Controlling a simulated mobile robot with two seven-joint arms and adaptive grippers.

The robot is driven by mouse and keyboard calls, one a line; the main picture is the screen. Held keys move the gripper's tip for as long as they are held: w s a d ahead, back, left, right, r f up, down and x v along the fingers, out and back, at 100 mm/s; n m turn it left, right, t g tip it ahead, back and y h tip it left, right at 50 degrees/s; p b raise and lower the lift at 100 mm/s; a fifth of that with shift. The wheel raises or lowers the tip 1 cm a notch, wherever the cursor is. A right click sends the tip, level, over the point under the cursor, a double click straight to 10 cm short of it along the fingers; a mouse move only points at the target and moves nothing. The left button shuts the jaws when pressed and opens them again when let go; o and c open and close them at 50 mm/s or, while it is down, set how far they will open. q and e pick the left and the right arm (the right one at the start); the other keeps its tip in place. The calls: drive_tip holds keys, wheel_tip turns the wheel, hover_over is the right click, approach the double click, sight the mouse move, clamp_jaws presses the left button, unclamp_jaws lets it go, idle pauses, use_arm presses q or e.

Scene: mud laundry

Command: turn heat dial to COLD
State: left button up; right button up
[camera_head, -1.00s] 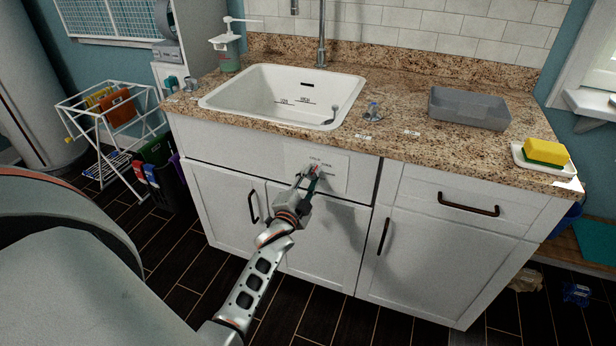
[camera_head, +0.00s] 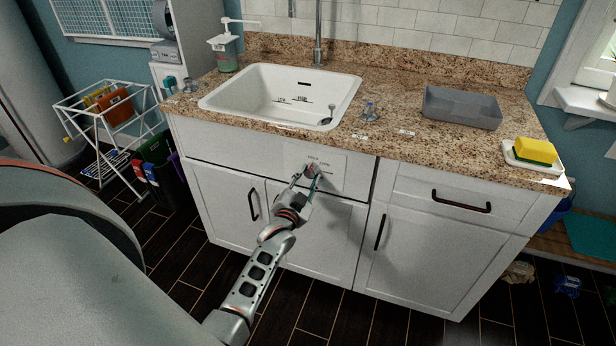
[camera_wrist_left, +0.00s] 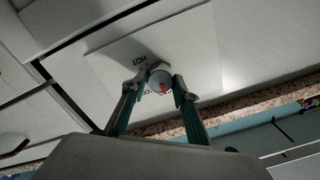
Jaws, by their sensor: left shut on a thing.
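The heat dial (camera_head: 310,169) is a small round grey knob on a pale label plate (camera_head: 335,172), on the white panel below the sink. Other lettering is partly hidden behind the fingers and dial. My left gripper (camera_head: 306,177) is shut on the dial, one finger on each side; it also shows in the left wrist view (camera_wrist_left: 158,90). My right gripper is not in view.
A granite counter (camera_head: 395,135) with a white sink (camera_head: 215,102) is above the panel. A grey tray (camera_head: 462,107) and a yellow sponge (camera_head: 535,150) sit at the right. Cabinet handles (camera_head: 380,232) stick out below. A drying rack (camera_head: 92,135) stands at the left.

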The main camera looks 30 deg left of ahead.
use_arm(q)
drive_tip(key=o, duration=1.1)
drive_tip(key=shift+v, duration=3.8)
drive_tip(key=s+d+f+g+h, duration=0.2)
drive_tip(key=s+d+f, duration=0.2)
drive_tip(key=s, duration=0.5)
drive_tip(key=s+d+f+g+h, duration=0.2)
drive_tip(key=s+d+f, duration=0.3)
drive_tip(key=s+d, duration=0.3)
drive_tip(key=s+d+f+g+h, duration=0.3)
drive_tip(key=s+d+f, duration=0.2)
drive_tip(key=s+d, duration=0.3)
drive_tip(key=shift+s+d+m+p, duration=0.25)
drive_tip(key=shift+s+m+p, duration=0.15)
drive_tip(key=shift+s, duration=0.45)
